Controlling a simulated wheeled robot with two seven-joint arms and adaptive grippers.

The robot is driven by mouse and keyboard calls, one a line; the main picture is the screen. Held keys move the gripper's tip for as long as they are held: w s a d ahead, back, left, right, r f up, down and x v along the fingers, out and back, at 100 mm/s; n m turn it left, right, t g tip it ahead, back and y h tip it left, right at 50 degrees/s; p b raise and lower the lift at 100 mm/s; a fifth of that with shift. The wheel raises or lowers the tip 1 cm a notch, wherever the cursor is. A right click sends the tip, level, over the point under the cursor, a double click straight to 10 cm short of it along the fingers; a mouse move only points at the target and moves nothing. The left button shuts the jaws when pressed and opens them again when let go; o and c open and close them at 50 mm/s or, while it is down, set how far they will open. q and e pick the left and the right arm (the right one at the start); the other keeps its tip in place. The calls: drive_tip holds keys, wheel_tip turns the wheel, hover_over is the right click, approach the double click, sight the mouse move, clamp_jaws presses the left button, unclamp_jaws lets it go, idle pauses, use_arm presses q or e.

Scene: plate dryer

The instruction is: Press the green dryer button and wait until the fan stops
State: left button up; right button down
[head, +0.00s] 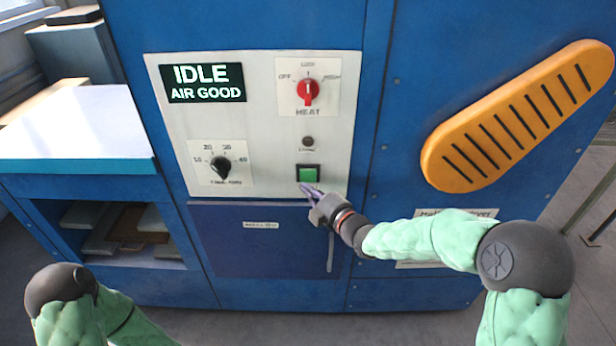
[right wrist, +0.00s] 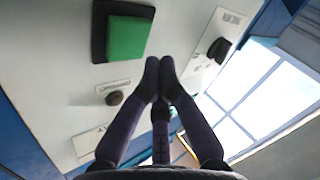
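The green dryer button (head: 308,175) sits in a black frame at the lower right of the white control panel (head: 260,120). It also shows large in the right wrist view (right wrist: 127,39). My right gripper (head: 304,188) is just below and left of the button in the head view; whether it touches the panel I cannot tell. Its fingertips (right wrist: 159,68) are together with nothing between them. The display (head: 203,83) reads "IDLE" and "AIR GOOD". Of my left arm only a part shows at the lower left; its gripper is out of view.
The panel also has a red heat knob (head: 308,91), a dark lamp (head: 308,141) and a black timer knob (head: 221,167). An orange slotted vent cover (head: 520,115) is on the right. A white-topped bench (head: 75,125) adjoins the left.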

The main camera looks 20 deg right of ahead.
sight(303, 177)
drive_tip(key=shift+w+d, duration=0.25)
drive_tip(key=shift+w, duration=0.65)
drive_tip(key=shift+w+f+b, duration=0.1)
drive_tip(key=shift+w+b, duration=0.05)
drive_tip(key=shift+b, duration=0.25)
idle(0.5)
drive_tip(key=shift+w+d, duration=0.1)
drive_tip(key=shift+w, duration=0.15)
drive_tip(key=shift+w+d+b, duration=0.15)
drive_tip(key=shift+w+b, duration=0.2)
drive_tip(key=shift+w, duration=0.1)
idle(0.8)
drive_tip(key=shift+s, duration=0.15)
drive_tip(key=shift+s+a+b, duration=0.3)
drive_tip(key=shift+s+b, duration=0.1)
drive_tip(key=shift+s, duration=0.3)
